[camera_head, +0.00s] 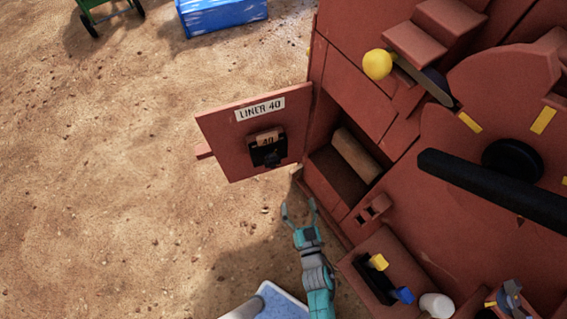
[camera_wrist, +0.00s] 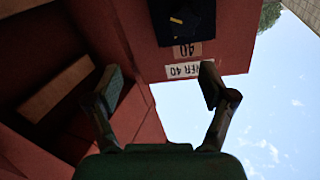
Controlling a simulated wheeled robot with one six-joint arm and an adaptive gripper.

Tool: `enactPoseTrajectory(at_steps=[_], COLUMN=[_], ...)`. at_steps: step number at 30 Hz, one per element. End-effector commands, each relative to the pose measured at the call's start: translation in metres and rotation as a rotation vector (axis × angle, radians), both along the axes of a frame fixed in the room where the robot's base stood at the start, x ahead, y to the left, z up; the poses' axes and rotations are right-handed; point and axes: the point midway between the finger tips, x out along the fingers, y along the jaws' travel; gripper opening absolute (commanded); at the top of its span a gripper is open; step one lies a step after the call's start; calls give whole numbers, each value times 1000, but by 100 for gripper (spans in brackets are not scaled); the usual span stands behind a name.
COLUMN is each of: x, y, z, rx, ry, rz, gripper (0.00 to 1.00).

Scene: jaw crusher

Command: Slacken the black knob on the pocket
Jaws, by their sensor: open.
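The black pocket (camera_head: 267,152) is fixed on the open red door (camera_head: 225,125), below a white label reading LINER 40 (camera_head: 260,107). A tan card marked 40 (camera_head: 266,139) sticks up out of it. The black knob (camera_head: 272,158) shows only as a dark shape on the pocket's front. In the wrist view the pocket (camera_wrist: 165,22) is at the top, with the dark knob (camera_wrist: 184,18) on it hard to make out. My gripper (camera_head: 298,205) is open and empty, below the door in the head view and apart from the pocket. Its fingers also show in the wrist view (camera_wrist: 160,82).
The open compartment (camera_head: 330,180) right of the door holds a tan block (camera_head: 355,154). A long black bar (camera_head: 480,180) and a yellow ball (camera_head: 377,64) are on the red machine. A lower red tray (camera_head: 395,243) stands right of my arm.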

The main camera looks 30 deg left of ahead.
Motion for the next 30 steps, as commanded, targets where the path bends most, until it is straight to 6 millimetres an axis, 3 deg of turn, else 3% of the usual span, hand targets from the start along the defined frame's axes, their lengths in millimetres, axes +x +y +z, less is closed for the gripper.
enactPoseTrajectory(at_steps=[1, 3, 6, 14, 30], x=[5, 9, 12, 24, 73], y=[18, 37, 53, 74, 138], z=[-1, -3, -4, -4, -5], rx=[9, 16, 24, 29, 27], ry=[-1, 0, 3, 4, 4], rz=[30, 63, 90, 105, 104], gripper=[82, 82, 82, 82, 82])
